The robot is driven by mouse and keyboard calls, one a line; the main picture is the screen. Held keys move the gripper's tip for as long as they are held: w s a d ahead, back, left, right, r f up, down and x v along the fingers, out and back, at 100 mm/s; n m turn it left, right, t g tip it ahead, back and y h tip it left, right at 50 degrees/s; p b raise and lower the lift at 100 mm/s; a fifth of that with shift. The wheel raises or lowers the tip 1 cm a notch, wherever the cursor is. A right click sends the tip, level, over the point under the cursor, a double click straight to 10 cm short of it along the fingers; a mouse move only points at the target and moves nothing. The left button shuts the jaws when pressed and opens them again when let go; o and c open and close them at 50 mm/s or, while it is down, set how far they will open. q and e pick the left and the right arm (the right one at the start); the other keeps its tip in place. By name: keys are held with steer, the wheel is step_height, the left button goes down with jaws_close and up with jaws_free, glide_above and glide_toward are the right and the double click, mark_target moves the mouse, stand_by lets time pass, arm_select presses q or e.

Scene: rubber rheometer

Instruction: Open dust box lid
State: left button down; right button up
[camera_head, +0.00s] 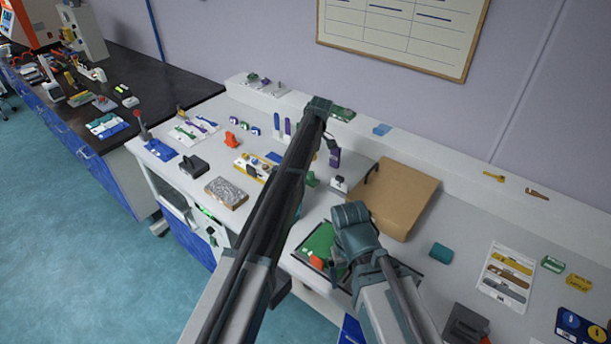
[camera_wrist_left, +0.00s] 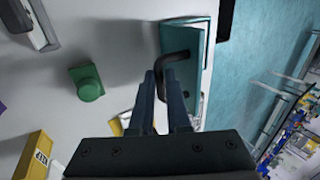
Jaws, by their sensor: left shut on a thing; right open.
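In the left wrist view my left gripper (camera_wrist_left: 166,78) is shut on a black bent handle (camera_wrist_left: 178,58). The handle is at a teal-edged panel (camera_wrist_left: 198,35), which seems to be the dust box lid, beside the floor. I cannot tell how far the lid is open. In the head view my left arm crosses the middle and hides this handle and lid; the left fingers cannot be made out there. My right gripper (camera_head: 341,262) is open and empty over the green mat (camera_head: 320,240), near an orange piece (camera_head: 317,263).
A tan box (camera_head: 402,195) stands behind my right gripper. A grey textured block (camera_head: 226,192) and a yellow-and-white device (camera_head: 257,165) are left of my left arm. In the left wrist view a green knob (camera_wrist_left: 87,84) and a yellow block (camera_wrist_left: 36,156) stand left of the fingers.

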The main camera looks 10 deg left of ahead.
arm_select(q)
steer(key=shift+w+a, duration=0.1)
steer(key=c, duration=0.9)
jaws_free()
steer(key=p+v, duration=1)
steer(key=v, duration=0.2)
steer(key=shift+p, duration=0.35)
